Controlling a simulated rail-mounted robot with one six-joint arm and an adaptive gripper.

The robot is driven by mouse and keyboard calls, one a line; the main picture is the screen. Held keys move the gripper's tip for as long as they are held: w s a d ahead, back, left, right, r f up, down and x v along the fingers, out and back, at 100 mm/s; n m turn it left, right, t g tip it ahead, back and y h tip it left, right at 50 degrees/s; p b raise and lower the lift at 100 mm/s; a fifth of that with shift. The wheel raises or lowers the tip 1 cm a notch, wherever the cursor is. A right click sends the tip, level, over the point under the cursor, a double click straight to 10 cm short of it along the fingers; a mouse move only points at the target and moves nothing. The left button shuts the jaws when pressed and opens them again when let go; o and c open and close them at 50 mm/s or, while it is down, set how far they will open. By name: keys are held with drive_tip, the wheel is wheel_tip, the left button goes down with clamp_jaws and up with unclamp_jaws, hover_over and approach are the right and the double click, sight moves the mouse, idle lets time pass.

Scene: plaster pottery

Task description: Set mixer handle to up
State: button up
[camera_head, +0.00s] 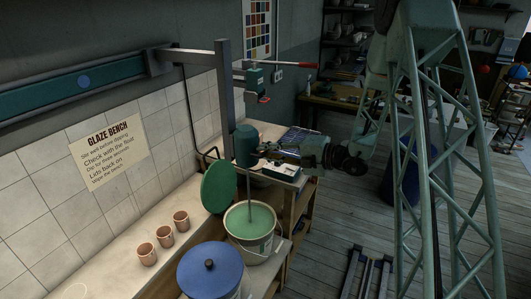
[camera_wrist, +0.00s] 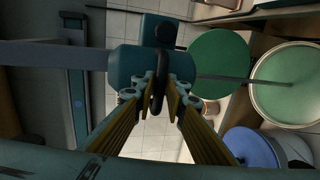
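The mixer's teal motor head (camera_head: 245,146) hangs on a grey upright post, its thin shaft running down into a bucket of green glaze (camera_head: 250,222). My gripper (camera_head: 264,150) is at the right side of the motor head. In the wrist view the dark, loop-shaped mixer handle (camera_wrist: 158,92) stands out from the teal motor head (camera_wrist: 125,68). My gripper's two fingertips (camera_wrist: 161,98) are close on both sides of the handle, shut on it. The head view does not show the handle clearly behind my gripper.
A round green lid (camera_head: 218,187) stands left of the glaze bucket. A blue-lidded bucket (camera_head: 211,270) is in front of it. Several terracotta cups (camera_head: 165,236) line the bench by the tiled wall. A red-tipped lever device (camera_head: 254,77) is behind the post. The floor (camera_head: 335,230) at right is mostly clear.

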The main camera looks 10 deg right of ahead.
clamp_jaws()
drive_tip(key=shift+r, duration=0.15)
wheel_tip(320, 180, up, 19)
drive_tip(key=p, duration=1.2)
drive_tip(key=shift+w+r, duration=0.1)
drive_tip(key=shift+c, duration=0.2)
unclamp_jaws()
drive_tip(key=shift+o, duration=0.2)
